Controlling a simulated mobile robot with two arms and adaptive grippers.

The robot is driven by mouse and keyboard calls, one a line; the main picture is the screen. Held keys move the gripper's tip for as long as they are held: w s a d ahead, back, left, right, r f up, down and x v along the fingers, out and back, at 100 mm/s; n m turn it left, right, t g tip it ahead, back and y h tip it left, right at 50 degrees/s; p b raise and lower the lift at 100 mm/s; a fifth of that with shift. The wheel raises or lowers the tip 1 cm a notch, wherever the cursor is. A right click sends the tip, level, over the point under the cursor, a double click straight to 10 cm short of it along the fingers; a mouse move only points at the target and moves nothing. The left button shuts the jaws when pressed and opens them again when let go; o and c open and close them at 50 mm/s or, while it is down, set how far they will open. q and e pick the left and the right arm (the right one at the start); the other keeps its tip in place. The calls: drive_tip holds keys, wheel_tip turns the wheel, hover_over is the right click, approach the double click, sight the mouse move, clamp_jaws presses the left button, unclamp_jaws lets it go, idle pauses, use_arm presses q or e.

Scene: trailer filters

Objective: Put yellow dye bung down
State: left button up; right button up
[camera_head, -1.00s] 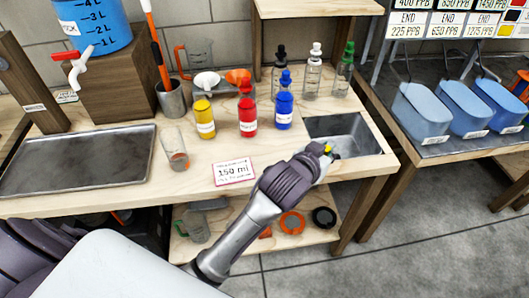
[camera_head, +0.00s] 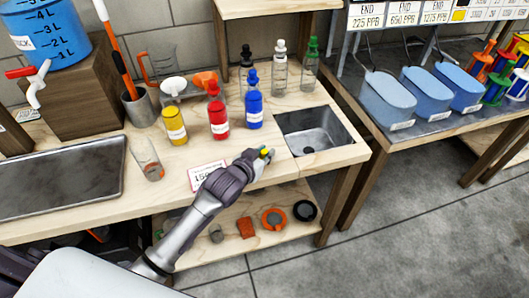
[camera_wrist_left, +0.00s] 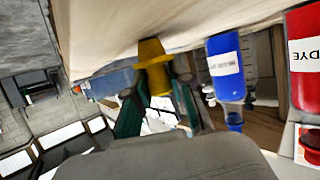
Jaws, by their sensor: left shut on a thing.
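My left gripper (camera_head: 266,154) is shut on the yellow dye bung, which shows clearly between the green-edged fingertips in the left wrist view (camera_wrist_left: 152,55). In the head view only a small yellow bit shows at the fingertips. The gripper is at the front of the wooden worktop, left of the sink. In the wrist view the bung's wide end is close to the wood; I cannot tell whether it touches. My right gripper is not in view.
The blue bottle (camera_head: 254,108) stands behind my left gripper and shows inverted in the wrist view (camera_wrist_left: 226,68). The metal sink (camera_head: 316,135) is to the right. A measuring glass (camera_head: 147,160), a label card (camera_head: 203,176) and a tray (camera_head: 62,178) are to the left.

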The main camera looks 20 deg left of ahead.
use_arm(q)
drive_tip(key=shift+f, duration=0.15)
drive_tip(key=o, duration=0.8)
drive_tip(key=v, duration=1.2)
drive_tip(key=shift+r, duration=0.25)
